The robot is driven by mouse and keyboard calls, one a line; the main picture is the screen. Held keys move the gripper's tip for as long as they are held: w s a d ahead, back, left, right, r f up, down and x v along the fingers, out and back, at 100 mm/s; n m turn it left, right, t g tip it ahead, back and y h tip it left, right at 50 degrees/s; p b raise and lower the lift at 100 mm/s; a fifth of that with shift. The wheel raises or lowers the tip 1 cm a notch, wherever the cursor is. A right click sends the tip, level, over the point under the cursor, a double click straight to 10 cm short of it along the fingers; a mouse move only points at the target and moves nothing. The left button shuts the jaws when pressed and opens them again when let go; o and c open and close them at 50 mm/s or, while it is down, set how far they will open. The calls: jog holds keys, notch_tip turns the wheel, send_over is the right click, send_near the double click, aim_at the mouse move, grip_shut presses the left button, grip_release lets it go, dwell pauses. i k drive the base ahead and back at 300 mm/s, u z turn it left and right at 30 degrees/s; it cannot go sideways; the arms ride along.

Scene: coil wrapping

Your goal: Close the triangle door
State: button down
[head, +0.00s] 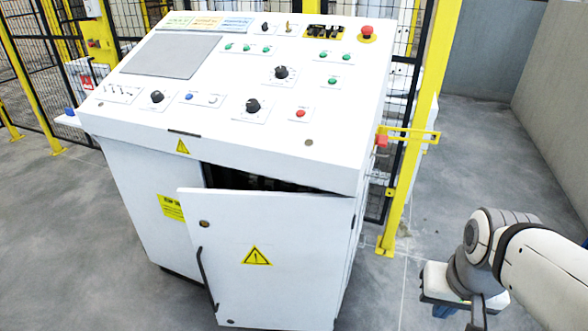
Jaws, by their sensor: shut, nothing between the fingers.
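The triangle door (270,262) is a white panel with a yellow warning triangle (257,256) on the front of the white control console (150,200). It stands ajar, with its left edge swung out and a dark gap above and behind it. A black curved handle (205,275) is on its left side, with a round dark lock above. The hinge side appears to be at the right. My arm shows at the lower right, apart from the door. Its fingertips are not in the picture.
The console's sloped top carries knobs, buttons and a red emergency stop (367,31). A yellow post (405,150) with a bracket stands close to the console's right side. Black mesh fencing is behind. Grey floor (470,150) is open at the right.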

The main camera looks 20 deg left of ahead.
aim_at(274, 260)
jog(key=z, duration=0.2)
jog(key=k, duration=0.85)
jog(key=u, duration=0.7)
jog(key=i, duration=1)
jog(key=u, duration=0.05)
